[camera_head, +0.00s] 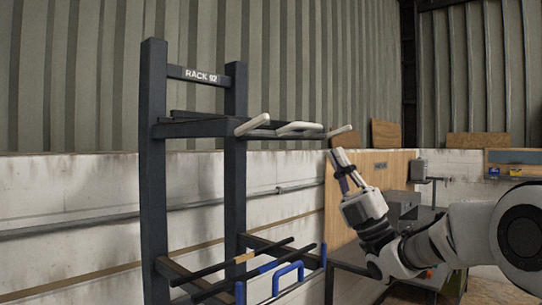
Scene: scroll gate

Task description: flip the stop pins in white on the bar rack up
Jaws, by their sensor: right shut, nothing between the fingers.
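The dark bar rack (153,180) stands left of centre, with an upper tier and a lower tier. Three white stop pins sit along the front of the upper tier: a left one (252,124), a middle loop-shaped one (298,128) and a right one (340,131). All three look laid over, close to level, rather than upright. My right gripper (338,156) is shut and empty, pointing up just below the right white pin. Whether it touches that pin cannot be told. My left gripper is not in view.
Blue stop pins, including an upright loop (288,277), stand on the lower tier, where dark bars (230,263) lie. A dark workbench (352,258) with a wooden back panel stands behind my right arm. A low white wall (70,190) runs behind the rack.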

